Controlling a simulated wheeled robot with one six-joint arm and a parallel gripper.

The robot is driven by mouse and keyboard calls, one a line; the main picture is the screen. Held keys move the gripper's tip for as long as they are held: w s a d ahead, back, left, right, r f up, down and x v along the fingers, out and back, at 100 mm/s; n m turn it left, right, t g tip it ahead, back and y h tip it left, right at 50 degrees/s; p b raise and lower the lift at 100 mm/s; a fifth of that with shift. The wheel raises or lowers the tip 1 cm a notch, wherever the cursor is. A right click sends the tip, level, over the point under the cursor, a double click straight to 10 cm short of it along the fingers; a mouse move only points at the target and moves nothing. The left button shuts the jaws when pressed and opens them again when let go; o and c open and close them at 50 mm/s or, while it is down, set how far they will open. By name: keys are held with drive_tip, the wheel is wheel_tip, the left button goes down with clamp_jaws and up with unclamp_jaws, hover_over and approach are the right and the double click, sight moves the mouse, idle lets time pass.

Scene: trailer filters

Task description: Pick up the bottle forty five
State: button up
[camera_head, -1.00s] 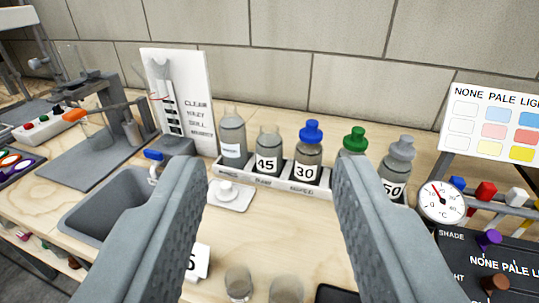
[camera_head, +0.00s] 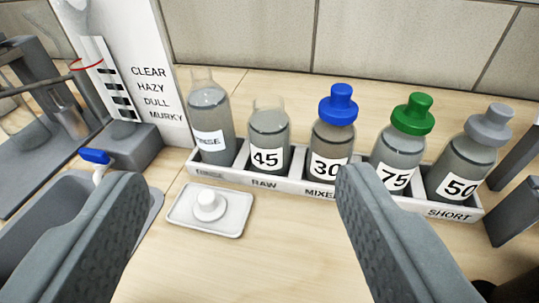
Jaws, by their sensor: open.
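The bottle forty five (camera_head: 268,133) is clear, uncapped and holds greyish liquid. It stands upright in the white rack (camera_head: 262,182), second from the left, and its label reads 45. My gripper (camera_head: 240,185) is open and empty, its two fingers wide apart in the foreground. The bottle shows beyond the gap between the fingers, apart from both. The right fingertip overlaps the lower part of the 30 bottle's label in the picture.
Rinse bottle (camera_head: 211,120) stands just left of it; blue-capped bottle 30 (camera_head: 333,135) just right. Bottles 75 (camera_head: 402,145) and 50 (camera_head: 468,155) follow. A white dish with a knob (camera_head: 210,210) lies in front. A sink (camera_head: 70,215) is at left; the wall is behind.

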drive_tip(key=g+h, duration=0.2)
approach(270, 142)
drive_tip(key=shift+m, duration=0.4)
drive_tip(key=shift+s+f+x, duration=0.1)
drive_tip(key=shift+f+x, duration=0.15)
drive_tip(key=shift+x, duration=2)
drive_tip(key=shift+s+f+x, duration=0.1)
drive_tip(key=shift+f+x, duration=0.2)
drive_tip(key=shift+x, duration=2)
drive_tip(key=shift+s+f+x, duration=0.1)
drive_tip(key=shift+f+x, duration=0.15)
drive_tip(key=shift+x, duration=2)
drive_tip(key=shift+a, duration=0.2)
drive_tip(key=c, duration=1)
drive_tip(key=shift+r, duration=0.1)
drive_tip(key=shift+c, duration=0.2)
drive_tip(key=shift+r, duration=0.1)
wheel_tip(270, 142, up, 18)
